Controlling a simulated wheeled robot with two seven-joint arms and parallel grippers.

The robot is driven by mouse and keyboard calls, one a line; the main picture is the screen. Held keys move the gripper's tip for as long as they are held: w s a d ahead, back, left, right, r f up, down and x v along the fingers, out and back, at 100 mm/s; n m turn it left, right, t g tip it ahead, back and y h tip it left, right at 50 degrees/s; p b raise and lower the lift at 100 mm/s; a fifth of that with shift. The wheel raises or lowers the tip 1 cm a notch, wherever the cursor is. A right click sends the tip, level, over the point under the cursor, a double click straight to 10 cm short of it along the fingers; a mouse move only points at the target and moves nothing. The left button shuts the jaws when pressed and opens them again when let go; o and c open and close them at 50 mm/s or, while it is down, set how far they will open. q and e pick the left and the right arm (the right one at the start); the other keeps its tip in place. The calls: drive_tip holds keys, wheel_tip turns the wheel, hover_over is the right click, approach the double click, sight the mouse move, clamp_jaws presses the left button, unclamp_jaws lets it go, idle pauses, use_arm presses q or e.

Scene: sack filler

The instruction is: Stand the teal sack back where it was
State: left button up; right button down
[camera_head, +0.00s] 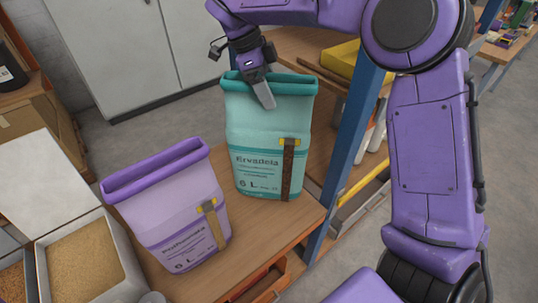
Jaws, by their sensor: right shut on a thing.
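The teal sack (262,128) is upright at the far right part of the wooden table (215,285). It has a rolled dark teal rim, printed text and a yellow-topped window strip. My right gripper (264,92) is shut on the sack's upper rim, with one finger showing down the front face. The other finger is hidden behind the rim. I cannot tell whether the sack's bottom touches the table. My left gripper is not in view.
A purple sack (172,208) stands to the left of the teal one. Bins of grain (85,265) are at the lower left. A blue post (345,150) and shelving rise close on the right. Grey cabinets (125,50) stand behind, across open floor.

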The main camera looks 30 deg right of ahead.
sight(249, 83)
wheel_tip(249, 83, down, 8)
drive_tip(key=shift+w+f, duration=0.1)
drive_tip(key=shift+f, duration=0.1)
unclamp_jaws()
drive_tip(key=shift+f, duration=0.1)
drive_tip(key=p+v, duration=0.1)
drive_tip(key=v, duration=1.1)
